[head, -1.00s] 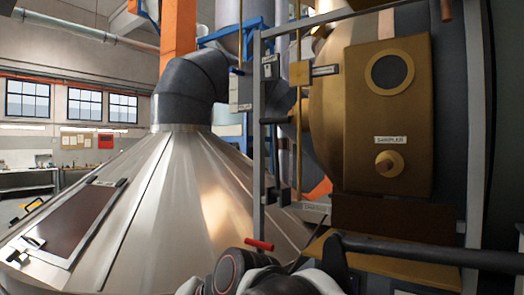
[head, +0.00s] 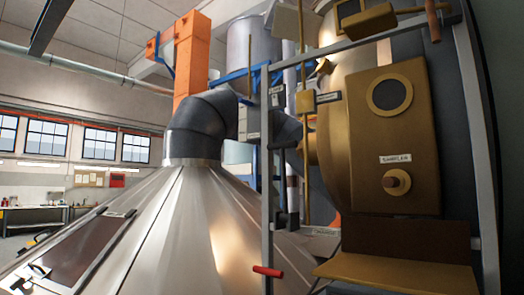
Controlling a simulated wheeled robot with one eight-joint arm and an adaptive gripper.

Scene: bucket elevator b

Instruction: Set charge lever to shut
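A red handle (head: 268,271) shows low in the middle of the head view, beside the foot of a grey upright post (head: 267,180). A brown handle (head: 433,20) hangs at the top right, in front of the brass machine. Small plates and dark levers sit on and beside the grey post; their text is too small to read. My gripper is not in view.
A brass housing (head: 410,130) with a round window and a knob labelled "SAMPLER" (head: 395,159) stands at the right, above a brass ledge (head: 390,272). A large metal cone (head: 190,230) with a dark hatch (head: 90,250) fills the lower left. Benches stand far left.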

